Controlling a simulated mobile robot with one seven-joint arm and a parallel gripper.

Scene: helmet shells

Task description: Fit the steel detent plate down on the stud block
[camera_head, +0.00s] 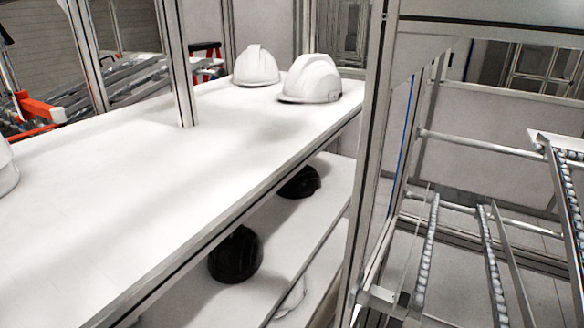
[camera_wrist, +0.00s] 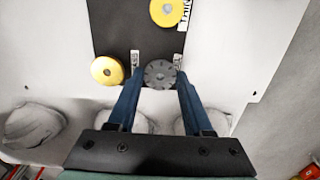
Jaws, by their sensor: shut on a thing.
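In the wrist view, a dark grey round plate with notches around its rim, which looks like the steel detent plate (camera_wrist: 160,74), sits between the two blue fingers of my gripper (camera_wrist: 159,82). My gripper is shut on it. The plate is over the lower end of a black panel (camera_wrist: 117,30). I cannot tell whether it touches the panel or is above it. I cannot make out the stud block; the plate may hide it. My gripper and the plate are not in the head view.
A yellow disc (camera_wrist: 107,70) lies left of the plate, and another yellow disc (camera_wrist: 167,12) lies at the panel's top. Small labels flank the plate. In the head view, white helmet shells (camera_head: 312,80) stand on a white shelf (camera_head: 130,180), and dark ones (camera_head: 236,255) lie below.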

